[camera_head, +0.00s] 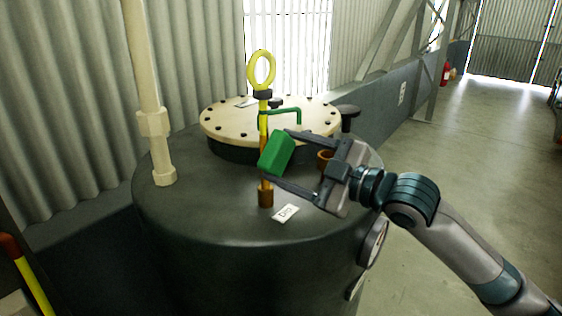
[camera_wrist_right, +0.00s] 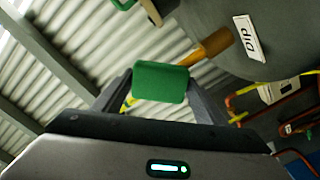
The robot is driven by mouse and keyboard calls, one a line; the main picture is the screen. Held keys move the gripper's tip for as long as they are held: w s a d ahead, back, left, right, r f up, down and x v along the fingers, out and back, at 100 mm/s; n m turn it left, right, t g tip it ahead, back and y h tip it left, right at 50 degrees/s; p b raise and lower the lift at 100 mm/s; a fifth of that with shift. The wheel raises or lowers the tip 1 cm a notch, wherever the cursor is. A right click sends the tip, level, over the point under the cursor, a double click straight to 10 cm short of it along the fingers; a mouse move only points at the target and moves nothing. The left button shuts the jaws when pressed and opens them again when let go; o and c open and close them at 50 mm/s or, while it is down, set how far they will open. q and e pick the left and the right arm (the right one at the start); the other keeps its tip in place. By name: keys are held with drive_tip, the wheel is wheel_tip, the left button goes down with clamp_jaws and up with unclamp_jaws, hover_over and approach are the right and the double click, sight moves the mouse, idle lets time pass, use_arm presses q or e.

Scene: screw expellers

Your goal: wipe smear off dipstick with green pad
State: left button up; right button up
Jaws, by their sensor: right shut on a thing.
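The dipstick (camera_head: 264,122) stands upright on the dark tank top, with a yellow ring handle at its upper end and a brown-orange lower part in a brown socket (camera_head: 265,196). My right gripper (camera_head: 277,162) is shut on the green pad (camera_head: 276,152), which is at the dipstick's shaft and hides part of it. Whether pad and shaft touch, I cannot tell. The pad also shows between the fingers in the right wrist view (camera_wrist_right: 161,82), with the brown-orange part (camera_wrist_right: 213,45) behind it. The smear cannot be told apart clearly. My left gripper is not in view.
The dark tank (camera_head: 230,225) carries a bolted cream lid (camera_head: 225,122) with a green handle (camera_head: 299,115). A "Dip" label (camera_head: 286,213) lies near the socket. A cream pipe (camera_head: 150,95) rises at the left. Open floor (camera_head: 480,150) lies to the right.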

drive_tip(key=shift+w+d, duration=0.3)
drive_tip(key=shift+w, duration=0.1)
drive_tip(key=shift+r, duration=0.15)
drive_tip(key=shift+a+r+p, duration=0.1)
drive_tip(key=shift+r+p, duration=0.9)
drive_tip(key=shift+s+a+p, duration=0.4)
drive_tip(key=shift+s+a, duration=0.2)
drive_tip(key=shift+s, duration=0.2)
drive_tip(key=shift+s+a+p, duration=0.35)
drive_tip(key=shift+s+a, duration=0.25)
drive_tip(key=shift+s, duration=0.2)
